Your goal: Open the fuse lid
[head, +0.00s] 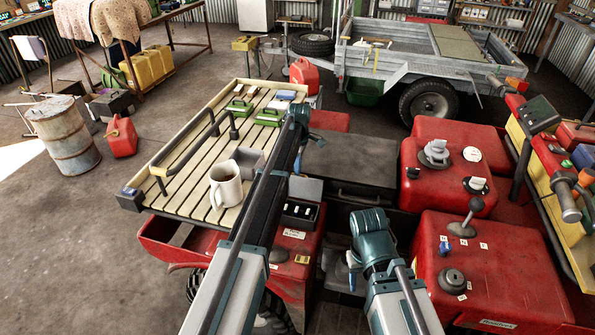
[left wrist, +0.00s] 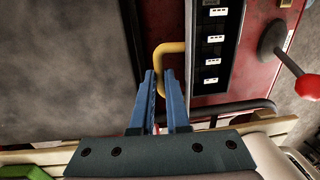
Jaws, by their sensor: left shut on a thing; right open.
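The fuse box (head: 299,214) sits on the red bodywork in the head view, with pale fuses showing inside. Its grey lid (head: 307,188) stands raised at the far side. In the left wrist view the row of fuses (left wrist: 212,62) is uncovered, and a yellow loop handle (left wrist: 172,47) stands beside it. My left gripper (left wrist: 160,76) is shut on the yellow handle, whose lower part lies between the blue fingers. In the head view my left arm hides most of that gripper. My right gripper (head: 353,277) is open and empty, low to the right of the fuse box.
A slatted rack (head: 185,185) carries a white mug (head: 226,184) and green-handled items, left of my left arm. A dark flat panel (head: 345,162) lies beyond the box. Red tanks (head: 455,165) with caps and a lever stand at right.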

